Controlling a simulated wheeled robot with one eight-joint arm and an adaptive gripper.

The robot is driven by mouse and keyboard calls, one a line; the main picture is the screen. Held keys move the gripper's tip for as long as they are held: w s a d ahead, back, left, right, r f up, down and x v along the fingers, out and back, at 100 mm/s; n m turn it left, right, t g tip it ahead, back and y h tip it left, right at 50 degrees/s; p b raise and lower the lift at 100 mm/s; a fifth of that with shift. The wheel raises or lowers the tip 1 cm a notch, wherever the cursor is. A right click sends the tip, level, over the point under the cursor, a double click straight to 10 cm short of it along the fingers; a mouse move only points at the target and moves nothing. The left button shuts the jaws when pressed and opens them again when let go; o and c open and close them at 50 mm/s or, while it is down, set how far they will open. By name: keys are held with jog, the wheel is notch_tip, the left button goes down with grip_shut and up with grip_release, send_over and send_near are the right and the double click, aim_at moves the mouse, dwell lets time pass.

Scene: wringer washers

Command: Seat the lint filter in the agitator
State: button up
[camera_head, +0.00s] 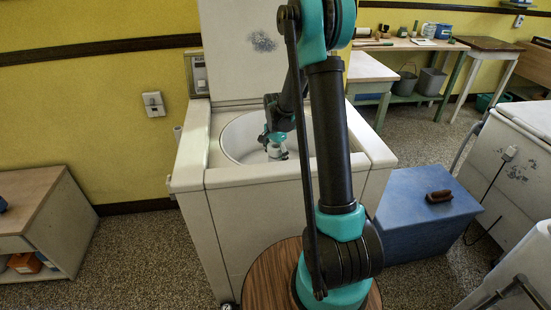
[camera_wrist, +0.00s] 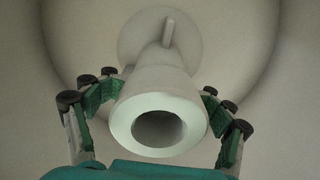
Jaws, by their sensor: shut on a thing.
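The lint filter (camera_wrist: 138,107) is a pale, hollow cylinder with a round dark opening facing the wrist camera. My gripper (camera_wrist: 162,92) has its green-padded fingers on either side of it and is shut on it. The grey-white agitator (camera_wrist: 150,38) is behind it in the wrist view, with a round base and an upright fin. The filter lines up roughly with the agitator's middle and hides its top, so I cannot tell whether they touch. In the head view my gripper (camera_head: 276,140) is down inside the washer tub (camera_head: 235,143).
The white washer (camera_head: 258,225) has its lid (camera_head: 240,55) raised at the back. The tub's wall and rim surround my gripper. A blue box (camera_head: 415,215) with a brown object (camera_head: 439,196) on it stands to the right. A wooden cabinet (camera_head: 45,215) is at the left.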

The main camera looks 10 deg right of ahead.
jog(key=shift+o, duration=0.6)
jog(key=shift+w+f, duration=0.15)
jog(key=shift+f, duration=0.65)
jog(key=shift+w+a+f, duration=0.1)
jog(key=shift+f, duration=0.8)
jog(key=shift+c, duration=0.6)
jog(key=shift+r, duration=0.15)
jog(key=shift+o, duration=0.4)
jog(key=shift+w+r, duration=0.1)
jog(key=shift+r, duration=1.05)
jog(key=shift+c, duration=0.8)
jog(key=shift+s+r, duration=0.2)
jog(key=shift+r, duration=4)
